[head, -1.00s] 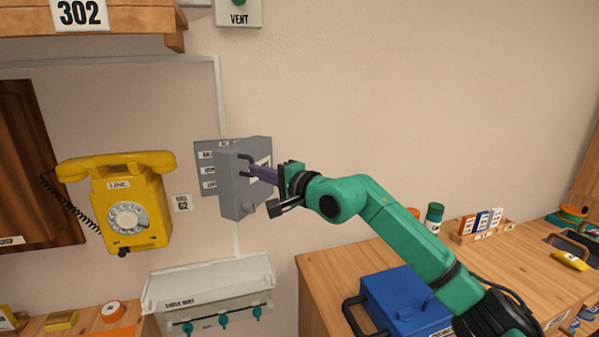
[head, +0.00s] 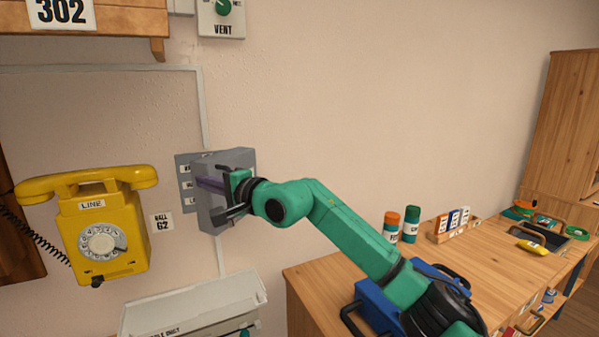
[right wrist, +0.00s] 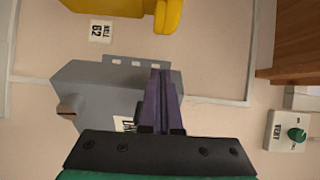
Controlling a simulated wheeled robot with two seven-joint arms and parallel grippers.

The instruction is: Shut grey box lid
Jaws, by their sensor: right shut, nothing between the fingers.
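The grey box (head: 186,164) is mounted on the wall right of the yellow phone. Its labelled face shows at the left, and its grey lid (head: 236,158) stands out from the wall, partly open. My right gripper (head: 203,184) is shut and empty, its purple fingers lying across the lid, with the wrist covering part of it. In the right wrist view the purple fingers (right wrist: 160,82) reach over the grey lid (right wrist: 95,88), which has a partly hidden white label. I cannot tell whether they touch it. My left gripper is not in view.
The yellow dial phone (head: 100,235) hangs left of the box. A wooden counter (head: 470,275) with a blue case (head: 375,308) stands at the lower right. The wall to the right is bare.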

